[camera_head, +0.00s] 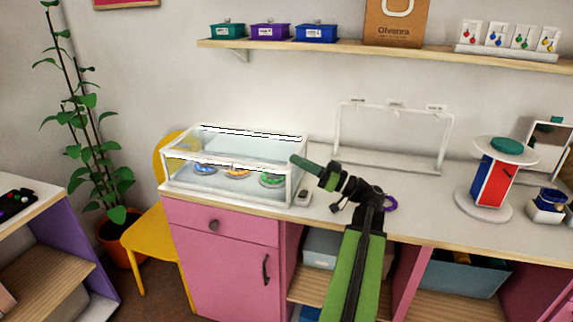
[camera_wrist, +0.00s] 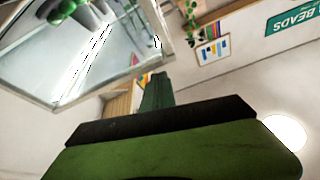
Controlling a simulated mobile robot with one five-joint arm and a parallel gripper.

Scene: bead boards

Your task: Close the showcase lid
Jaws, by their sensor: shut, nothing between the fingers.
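The showcase (camera_head: 225,192) is a clear box with a white frame on the counter, holding several colourful round items on dishes. In the wrist view the shut fingers (camera_wrist: 157,90) point up below a white-framed glass panel (camera_wrist: 130,45).
A small grey object (camera_head: 303,197) lies right of the showcase. A white rack (camera_head: 448,140) and a round stand (camera_head: 484,208) are farther right. A yellow chair (camera_head: 152,240) stands left of the pink cabinet (camera_head: 220,250). A shelf (camera_head: 400,48) runs above.

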